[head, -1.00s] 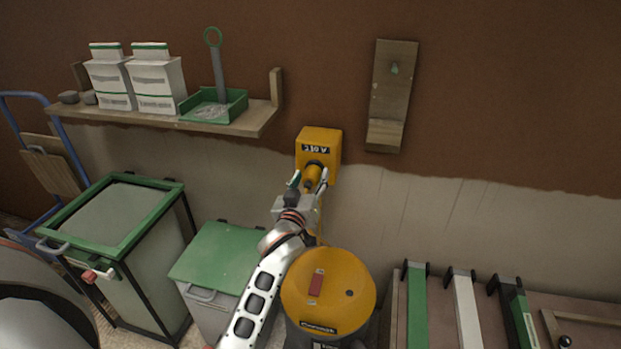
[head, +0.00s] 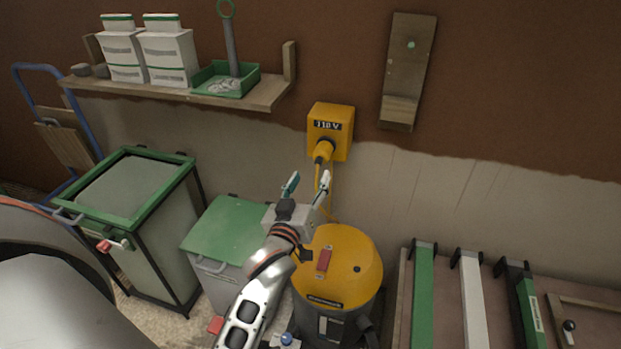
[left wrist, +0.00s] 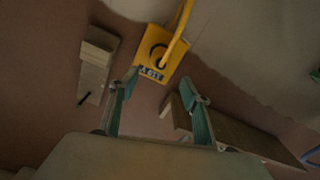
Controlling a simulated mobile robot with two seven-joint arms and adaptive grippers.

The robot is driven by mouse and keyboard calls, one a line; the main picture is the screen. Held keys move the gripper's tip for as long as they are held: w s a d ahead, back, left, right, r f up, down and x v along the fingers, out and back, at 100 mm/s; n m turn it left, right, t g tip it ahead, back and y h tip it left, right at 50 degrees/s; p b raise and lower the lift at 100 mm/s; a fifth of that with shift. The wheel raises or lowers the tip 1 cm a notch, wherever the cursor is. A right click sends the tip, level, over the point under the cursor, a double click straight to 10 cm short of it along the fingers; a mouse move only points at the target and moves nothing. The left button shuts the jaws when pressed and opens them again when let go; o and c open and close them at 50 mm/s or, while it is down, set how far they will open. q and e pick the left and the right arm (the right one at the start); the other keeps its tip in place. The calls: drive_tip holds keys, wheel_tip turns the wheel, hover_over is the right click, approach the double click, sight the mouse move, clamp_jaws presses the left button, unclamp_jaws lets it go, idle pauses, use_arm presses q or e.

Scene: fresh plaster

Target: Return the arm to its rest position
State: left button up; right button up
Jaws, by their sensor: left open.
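My left gripper (head: 306,184) is open and empty, in front of the wall and just below the yellow socket box (head: 343,134). A yellow plug (head: 324,149) sits in the front of that box, with its yellow cable hanging down behind my gripper. The left wrist view also shows the yellow box (left wrist: 172,71), beyond the two teal-padded fingers (left wrist: 158,105), with the cable running up from it. There is a visible gap between the fingers and the plug. My right gripper is in neither view.
A yellow-topped vacuum (head: 340,262) stands below my left arm. A green-lidded bin (head: 228,232) and a green-rimmed container (head: 101,242) stand to the left. A shelf (head: 262,94) holds boxes and a green tray. Green and white bars (head: 423,295) are at the right.

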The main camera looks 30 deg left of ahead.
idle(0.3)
use_arm(q)
drive_tip(key=s+d+f+m+g+h+p, duration=0.3)
drive_tip(key=s+d+f+m, duration=0.2)
drive_tip(key=s+f, duration=0.5)
drive_tip(key=s+d+f+m+g+h+p, duration=0.3)
drive_tip(key=s+d+f, duration=0.4)
drive_tip(key=s+f, duration=0.4)
drive_tip(key=s+m+h+p, duration=0.1)
drive_tip(key=s+m, duration=0.1)
drive_tip(key=s, duration=0.4)
drive_tip(key=shift+s+g, duration=0.3)
drive_tip(key=shift+g, duration=0.1)
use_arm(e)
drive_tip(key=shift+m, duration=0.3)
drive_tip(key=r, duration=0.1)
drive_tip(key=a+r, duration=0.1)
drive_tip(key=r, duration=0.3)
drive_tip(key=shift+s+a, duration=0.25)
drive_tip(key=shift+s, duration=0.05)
use_arm(q)
drive_tip(key=shift+d, duration=0.1)
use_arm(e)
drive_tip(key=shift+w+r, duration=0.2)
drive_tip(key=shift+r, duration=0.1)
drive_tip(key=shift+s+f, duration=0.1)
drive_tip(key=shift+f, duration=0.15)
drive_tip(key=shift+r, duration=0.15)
